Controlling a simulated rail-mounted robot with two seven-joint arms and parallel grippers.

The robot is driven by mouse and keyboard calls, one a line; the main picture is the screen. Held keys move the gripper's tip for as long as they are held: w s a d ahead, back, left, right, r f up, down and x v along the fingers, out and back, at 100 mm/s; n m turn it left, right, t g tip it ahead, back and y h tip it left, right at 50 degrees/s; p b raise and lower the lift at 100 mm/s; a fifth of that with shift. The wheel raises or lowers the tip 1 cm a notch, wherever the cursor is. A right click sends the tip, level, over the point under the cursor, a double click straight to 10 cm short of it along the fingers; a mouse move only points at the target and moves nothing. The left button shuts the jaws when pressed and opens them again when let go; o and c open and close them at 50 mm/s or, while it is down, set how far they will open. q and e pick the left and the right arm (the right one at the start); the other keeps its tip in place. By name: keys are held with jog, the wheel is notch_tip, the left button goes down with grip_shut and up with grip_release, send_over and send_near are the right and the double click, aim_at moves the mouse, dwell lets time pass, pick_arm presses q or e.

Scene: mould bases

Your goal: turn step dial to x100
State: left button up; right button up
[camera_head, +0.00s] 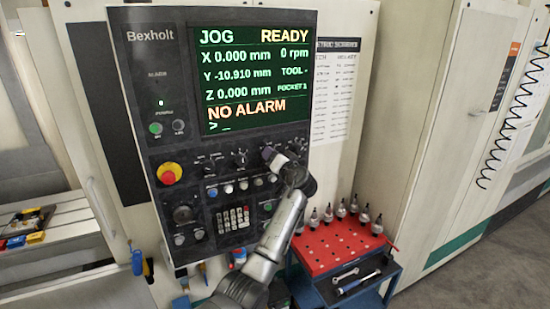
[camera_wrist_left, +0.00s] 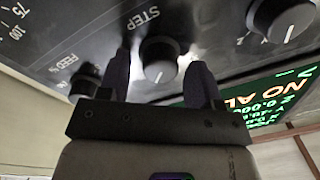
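The STEP dial (camera_wrist_left: 160,60) is a round black knob with a white pointer mark on the control panel, shown upside down in the left wrist view. Its scale numbers are not readable, so I cannot tell its setting. My left gripper (camera_wrist_left: 160,78) is open, with one dark finger on each side of the dial and a visible gap on both sides. In the head view my left gripper (camera_head: 273,157) is at the dial row below the screen and covers the dial there. My right gripper is in neither view.
The axis dial (camera_wrist_left: 283,18) and FEED % dial (camera_wrist_left: 85,82) flank the STEP dial. The screen (camera_head: 250,75) reads JOG, READY, NO ALARM. A red emergency button (camera_head: 169,173) is at the left. A red-topped tool cart (camera_head: 340,245) stands at the lower right.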

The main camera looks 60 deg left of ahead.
pick_arm(q)
jog(key=s+d+b, duration=0.1)
jog(key=d+b, duration=0.3)
jog(key=d, duration=0.9)
jog(key=shift+s+d+f, duration=0.15)
jog(key=shift+d+f, duration=0.2)
dwell(0.4)
